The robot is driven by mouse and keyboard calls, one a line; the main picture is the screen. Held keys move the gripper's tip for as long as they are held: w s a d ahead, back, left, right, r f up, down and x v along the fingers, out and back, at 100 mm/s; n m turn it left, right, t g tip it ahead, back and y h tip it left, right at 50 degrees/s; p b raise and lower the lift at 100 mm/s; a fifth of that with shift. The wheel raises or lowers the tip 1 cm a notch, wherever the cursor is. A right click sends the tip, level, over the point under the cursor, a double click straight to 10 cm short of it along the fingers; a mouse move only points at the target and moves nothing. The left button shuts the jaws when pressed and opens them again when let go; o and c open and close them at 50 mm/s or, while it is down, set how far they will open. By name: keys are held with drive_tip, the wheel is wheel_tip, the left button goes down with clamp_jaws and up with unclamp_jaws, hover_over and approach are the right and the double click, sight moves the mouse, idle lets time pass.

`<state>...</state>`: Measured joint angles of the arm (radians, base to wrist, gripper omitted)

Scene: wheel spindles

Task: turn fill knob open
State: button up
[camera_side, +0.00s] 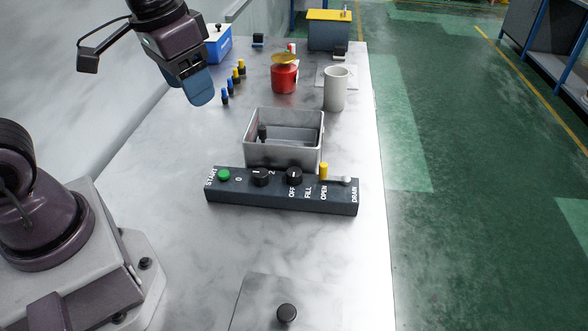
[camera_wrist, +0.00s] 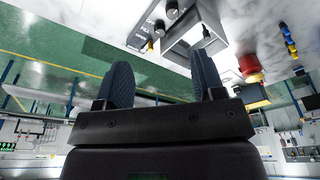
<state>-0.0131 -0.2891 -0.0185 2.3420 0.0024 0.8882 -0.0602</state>
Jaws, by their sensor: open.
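The dark control panel (camera_side: 230,188) lies across the bench in the side view. Its black fill knob (camera_side: 293,176), beside the OFF, FILL and OPEN lettering, has a white mark on top. I cannot tell exactly where the mark points. In the wrist view the fill knob (camera_wrist: 160,29) shows near the top, upside down. My gripper (camera_side: 201,92) is in the air, behind and left of the panel in the side view, well apart from the knob. In the wrist view its two blue fingers (camera_wrist: 165,84) are spread with nothing between them.
The panel also has a green START button (camera_side: 223,174), another black knob (camera_side: 260,178), a yellow peg (camera_side: 323,170) and a small DRAIN lever (camera_side: 347,180). Behind it stand a grey open bin (camera_side: 257,153), a white cup (camera_side: 335,92) and a red can (camera_side: 284,79).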

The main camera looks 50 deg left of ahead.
sight(294, 172)
drive_tip(key=w+d+f+n+g, duration=0.1)
drive_tip(key=w+f+n+g, duration=0.1)
drive_tip(key=w+f+n, duration=1.25)
drive_tip(key=w+f+m, duration=0.1)
drive_tip(key=f, duration=0.2)
drive_tip(key=w+f+m, duration=0.1)
drive_tip(key=f, duration=0.3)
drive_tip(key=w+f+m, duration=0.1)
drive_tip(key=f+m, duration=0.1)
drive_tip(key=f, duration=0.2)
drive_tip(key=shift+d+f, duration=0.15)
drive_tip(key=shift+d, duration=0.1)
